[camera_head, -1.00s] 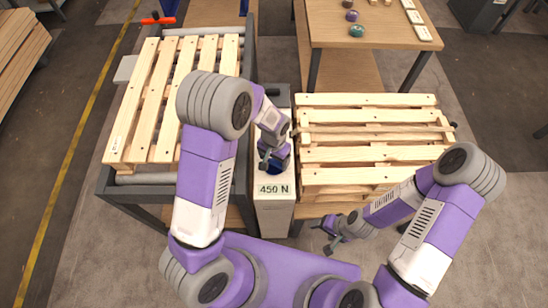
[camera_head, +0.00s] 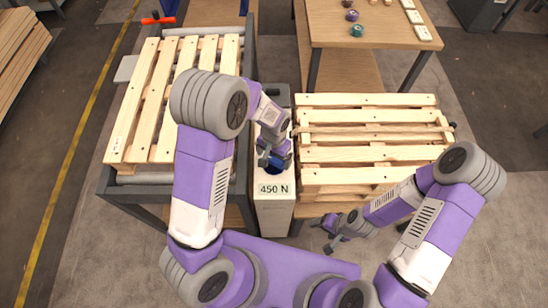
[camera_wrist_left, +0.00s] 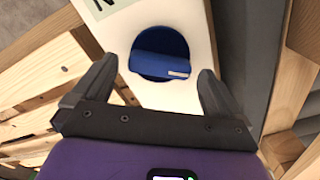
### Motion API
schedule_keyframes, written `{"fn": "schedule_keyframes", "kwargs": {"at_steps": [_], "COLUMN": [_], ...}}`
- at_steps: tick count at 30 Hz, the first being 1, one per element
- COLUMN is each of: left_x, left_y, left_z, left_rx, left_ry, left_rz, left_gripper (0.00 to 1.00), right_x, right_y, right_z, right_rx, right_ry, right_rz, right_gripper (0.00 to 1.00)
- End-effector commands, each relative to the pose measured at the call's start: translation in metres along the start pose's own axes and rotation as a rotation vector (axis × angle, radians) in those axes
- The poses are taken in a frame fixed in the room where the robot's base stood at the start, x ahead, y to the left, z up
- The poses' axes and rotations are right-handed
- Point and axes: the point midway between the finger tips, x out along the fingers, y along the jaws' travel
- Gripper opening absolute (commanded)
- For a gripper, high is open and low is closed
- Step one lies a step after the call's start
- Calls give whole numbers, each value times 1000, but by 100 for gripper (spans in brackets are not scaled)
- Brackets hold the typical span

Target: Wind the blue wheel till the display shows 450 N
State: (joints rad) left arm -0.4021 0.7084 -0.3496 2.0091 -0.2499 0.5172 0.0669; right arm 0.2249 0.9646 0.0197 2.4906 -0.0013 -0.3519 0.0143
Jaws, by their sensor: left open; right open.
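The blue wheel (camera_wrist_left: 160,53) sits on top of a narrow white post (camera_head: 274,215) and has a raised grip bar with a pale mark. It also shows in the head view (camera_head: 275,166), partly covered by my left gripper (camera_head: 269,158). The label on the post front, the display (camera_head: 274,189), reads 450 N. In the left wrist view my left gripper (camera_wrist_left: 157,85) is open, with one finger on each side of the wheel and gaps between them. My right gripper (camera_head: 328,234) is open and empty, low beside the right pallet stack.
A wooden pallet (camera_head: 150,95) lies on a roller conveyor to the left. A stack of pallets (camera_head: 370,150) stands close on the right of the post. A wooden table (camera_head: 385,30) with small round objects is at the back. Room around the post is narrow.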

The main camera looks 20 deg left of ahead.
Motion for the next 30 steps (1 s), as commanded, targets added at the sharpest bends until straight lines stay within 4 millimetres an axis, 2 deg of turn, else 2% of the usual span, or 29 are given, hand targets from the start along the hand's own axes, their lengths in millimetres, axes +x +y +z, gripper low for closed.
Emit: {"fn": "schedule_keyframes", "kwargs": {"at_steps": [1,3,9,30], "left_x": [-14,-26,-48,-56], "left_y": [0,0,1,0], "left_z": [-1,-1,0,0], "left_rx": [1,1,1,1], "left_ry": [4,3,-1,-2], "left_rz": [0,1,1,0], "left_gripper": [100,100,100,100], "right_x": [-6,-9,-15,-20], "right_y": [-2,-4,-6,-7], "right_z": [0,0,1,1], "right_rx": [0,0,0,0], "right_ry": [0,0,0,0], "right_rz": [0,0,0,0], "right_gripper": [72,72,72,72]}}
